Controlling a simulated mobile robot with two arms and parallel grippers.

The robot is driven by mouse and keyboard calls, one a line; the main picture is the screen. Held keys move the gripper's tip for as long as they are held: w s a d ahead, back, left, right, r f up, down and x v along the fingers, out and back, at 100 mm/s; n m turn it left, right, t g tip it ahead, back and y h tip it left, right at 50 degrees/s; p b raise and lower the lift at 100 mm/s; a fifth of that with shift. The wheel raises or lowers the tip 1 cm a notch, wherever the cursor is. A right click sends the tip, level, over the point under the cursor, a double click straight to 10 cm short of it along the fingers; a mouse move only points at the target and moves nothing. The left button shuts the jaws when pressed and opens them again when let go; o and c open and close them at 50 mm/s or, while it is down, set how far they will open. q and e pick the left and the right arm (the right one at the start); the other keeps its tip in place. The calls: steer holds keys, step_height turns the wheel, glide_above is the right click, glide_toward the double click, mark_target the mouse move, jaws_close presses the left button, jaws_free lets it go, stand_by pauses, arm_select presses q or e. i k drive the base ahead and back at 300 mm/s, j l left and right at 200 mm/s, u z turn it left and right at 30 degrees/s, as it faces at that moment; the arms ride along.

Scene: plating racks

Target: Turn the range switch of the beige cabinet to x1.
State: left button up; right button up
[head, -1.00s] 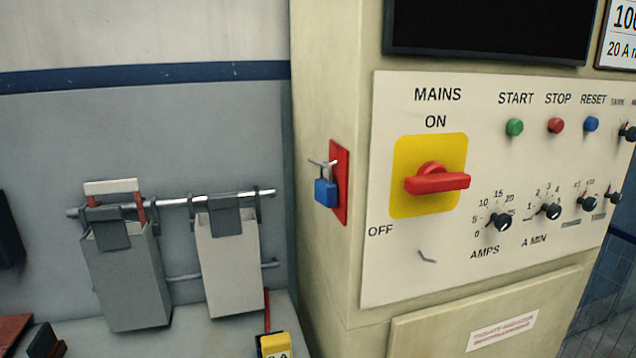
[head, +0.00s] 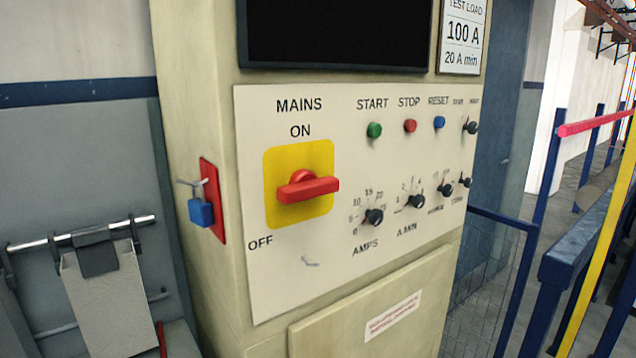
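The beige cabinet (head: 190,120) stands in the middle of the head view with a cream control panel (head: 258,292) on its front. The small black knob (head: 445,190) right of the A MIN knob (head: 416,201) has tiny marks above it that look like x1 and x10, so it appears to be the range switch. Its pointer direction is too small to tell. Another small black knob (head: 465,182) sits just right of it. Neither of my grippers is in view, and nothing touches the panel.
The panel also carries a red mains handle (head: 308,188), an AMPS knob (head: 374,217) and green, red and blue buttons. A blue padlock (head: 201,212) hangs on the cabinet's left side. Blue railings (head: 573,245) stand at the right. A rail with a grey holder is at lower left.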

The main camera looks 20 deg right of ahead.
mark_target(447, 189)
steer(key=z, duration=1.35)
